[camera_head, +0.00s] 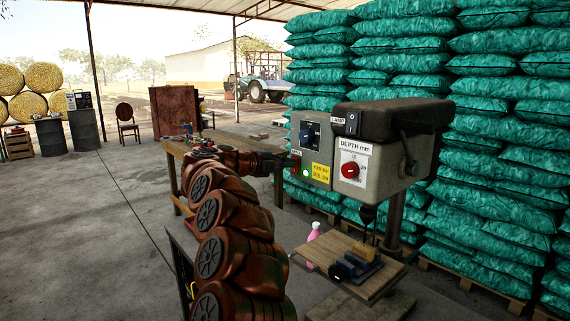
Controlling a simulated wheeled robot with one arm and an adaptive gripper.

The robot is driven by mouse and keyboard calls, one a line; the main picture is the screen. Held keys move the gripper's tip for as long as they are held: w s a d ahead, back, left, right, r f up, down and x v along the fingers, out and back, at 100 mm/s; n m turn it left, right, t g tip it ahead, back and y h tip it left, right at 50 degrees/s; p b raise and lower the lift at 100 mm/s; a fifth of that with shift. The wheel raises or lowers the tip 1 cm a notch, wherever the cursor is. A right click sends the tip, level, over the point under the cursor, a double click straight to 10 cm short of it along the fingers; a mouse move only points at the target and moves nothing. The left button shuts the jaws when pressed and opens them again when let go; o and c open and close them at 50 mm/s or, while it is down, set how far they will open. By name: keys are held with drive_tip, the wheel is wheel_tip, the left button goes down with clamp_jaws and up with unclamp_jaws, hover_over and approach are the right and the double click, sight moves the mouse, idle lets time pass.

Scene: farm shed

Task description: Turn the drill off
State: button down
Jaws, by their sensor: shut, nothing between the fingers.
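The drill (395,165) is a grey drill press with a dark top, at right of centre. Its left panel carries a dark dial (309,132), a yellow label (320,172), a small red button (296,159) and a green one (305,172). Its front face has a red depth knob (349,170) and a black lamp switch (352,123). My gripper (284,161) is shut and empty at the panel's left edge, close to the red button. I cannot tell whether it touches the button. My arm hides part of the area below.
A wooden drill table (335,250) with a dark vise (355,265) stands below the head. A pink bottle (314,231) is beside it. A wooden workbench (225,143) is behind my arm. Green sacks (500,130) are stacked behind the drill. The floor at left is clear.

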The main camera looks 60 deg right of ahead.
drive_tip(key=shift+s+d+r, duration=0.1)
drive_tip(key=shift+d+r, duration=0.05)
drive_tip(key=shift+d, duration=0.2)
drive_tip(key=r+b+v, duration=0.2)
drive_tip(key=v, duration=1.1)
drive_tip(key=shift+a+r, duration=0.15)
idle(0.4)
